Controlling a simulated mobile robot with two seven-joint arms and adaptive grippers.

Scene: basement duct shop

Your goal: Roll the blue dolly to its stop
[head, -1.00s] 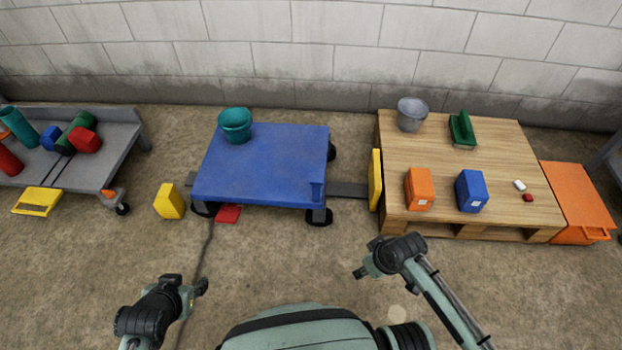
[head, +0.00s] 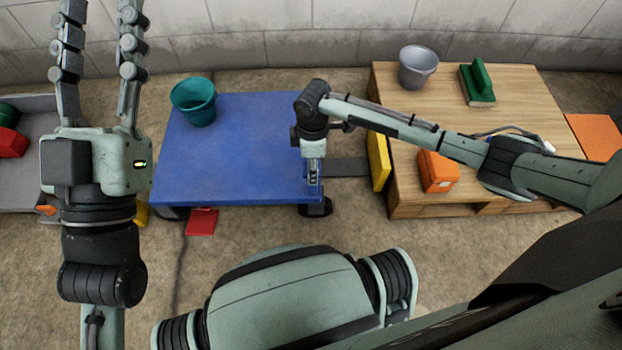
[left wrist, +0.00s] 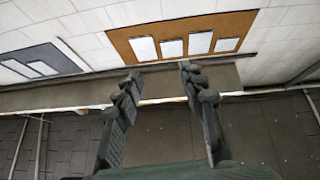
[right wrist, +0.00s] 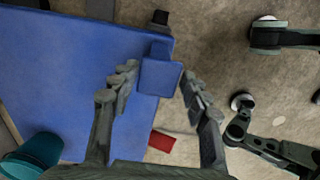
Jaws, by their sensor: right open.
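The blue dolly (head: 235,150) stands in the middle of the head view, with a teal bucket (head: 194,101) on its far left corner. A dark bar on the floor runs from it towards the yellow stop (head: 378,160) beside the wooden pallet; a gap separates dolly and stop. My right gripper (head: 313,175) points down over the dolly's near right corner. In the right wrist view its open fingers (right wrist: 159,75) lie either side of the dolly's blue post (right wrist: 160,78); I cannot tell whether they touch it. My left gripper (head: 101,12) is raised, open and empty.
The pallet (head: 430,120) at right carries a grey bucket (head: 418,67), a green item (head: 478,82) and an orange box (head: 437,171). A red block (head: 201,221) lies on the floor near the dolly's front. A grey cart (head: 30,150) stands at far left.

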